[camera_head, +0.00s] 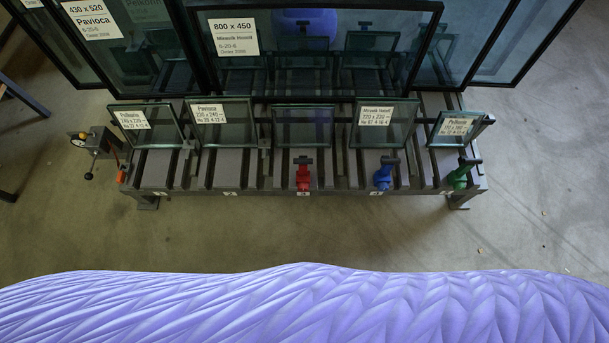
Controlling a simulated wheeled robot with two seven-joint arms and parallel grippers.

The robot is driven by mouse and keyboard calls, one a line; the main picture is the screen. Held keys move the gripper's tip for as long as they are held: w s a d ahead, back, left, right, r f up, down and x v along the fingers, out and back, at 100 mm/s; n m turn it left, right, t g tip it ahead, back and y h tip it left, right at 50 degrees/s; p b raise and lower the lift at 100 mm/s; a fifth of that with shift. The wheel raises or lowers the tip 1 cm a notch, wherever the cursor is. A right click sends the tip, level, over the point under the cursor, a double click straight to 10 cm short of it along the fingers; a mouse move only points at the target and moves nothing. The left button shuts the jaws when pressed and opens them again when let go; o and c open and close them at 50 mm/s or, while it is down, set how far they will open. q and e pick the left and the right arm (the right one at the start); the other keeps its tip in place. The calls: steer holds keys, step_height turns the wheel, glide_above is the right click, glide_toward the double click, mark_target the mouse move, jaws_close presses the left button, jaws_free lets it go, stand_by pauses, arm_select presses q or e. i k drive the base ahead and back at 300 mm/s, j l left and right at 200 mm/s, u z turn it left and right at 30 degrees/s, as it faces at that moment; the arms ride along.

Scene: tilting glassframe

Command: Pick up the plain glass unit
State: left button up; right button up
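A small glass pane with no paper label, the plain glass unit (303,130), stands upright with a dark edge in the middle of the front row of the rack. It is in the slot marked 3, behind a red clamp (303,175). The other front panes bear white labels: two to its left (149,136) (231,131) and two to its right (384,135) (445,138). Neither of my grippers shows in this view.
The grey slotted rack (250,184) has a blue clamp (383,175) and a green clamp (459,176) to the right of the red one. Large framed panes (320,84) stand close behind. A lever device (97,145) sits at the left end. The floor (280,230) in front is clear.

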mark_target(295, 126)
steer(key=u, duration=2.25)
steer(key=z, duration=2.25)
steer(key=i+u, duration=0.25)
steer(key=i, duration=0.15)
steer(key=i+l+u, duration=0.15)
steer(key=i+u, duration=0.15)
steer(key=i, duration=0.1)
